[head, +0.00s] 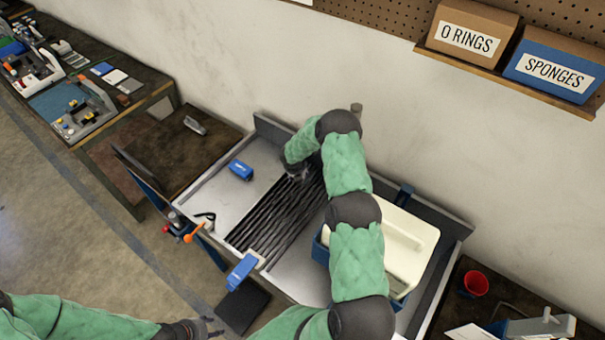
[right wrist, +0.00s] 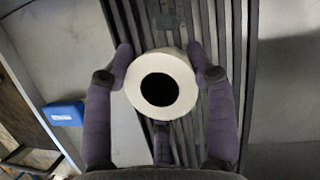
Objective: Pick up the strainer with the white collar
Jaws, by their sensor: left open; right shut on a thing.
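The strainer with the white collar (right wrist: 160,62) shows in the right wrist view as a thick white ring around a dark round opening, seen end-on. My right gripper (right wrist: 162,75) is shut on it, with purple-grey fingers on its left and right sides and a third finger below. The strainer's body behind the collar is hidden. In the head view my right gripper (head: 297,172) is over the upper end of the dark ribbed strip, and the strainer is not discernible there. My left gripper (head: 207,328) is open and empty at the bottom, away from the bench.
The metal bench (head: 210,210) holds a dark ribbed strip (head: 275,220), a small blue block (head: 240,170) and a cream bin (head: 405,240) at right. A blue-and-white item (head: 242,270) sits at its front edge. A red cup (head: 475,283) stands far right.

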